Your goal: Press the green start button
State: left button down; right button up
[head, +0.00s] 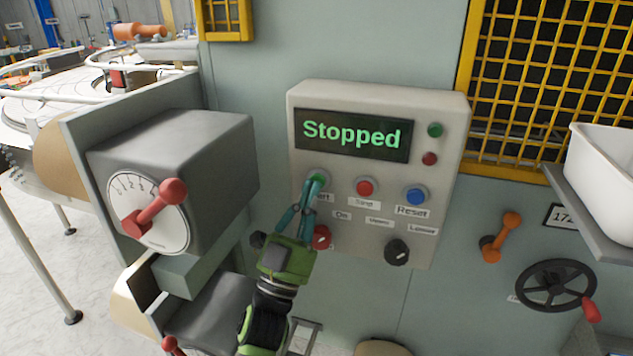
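The control panel (450,120) is a pale grey box on the wall, and its display (355,135) reads "Stopped" in green letters. The green start button (319,176) is at the left of the button row, above a partly covered label ending in "art". My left gripper (314,184) reaches up from below, its teal fingers drawn together at the tips. The tips overlap the lower part of the button; I cannot tell whether they touch it or press it. My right gripper is not in view.
A red button (365,187) and blue reset button (416,195) sit to the right. A red knob (321,237) and black knob (397,251) are below. A dial box with a red lever (155,207) stands left. A handwheel (555,285) and white bin (605,165) are right.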

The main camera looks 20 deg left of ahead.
pick_arm(q)
jog(key=shift+w, duration=0.45)
dwell(0.4)
jog(key=shift+s, duration=0.85)
jog(key=s+p, duration=0.1)
jog(key=s, duration=0.4)
jog(key=shift+a, duration=0.1)
dwell(0.7)
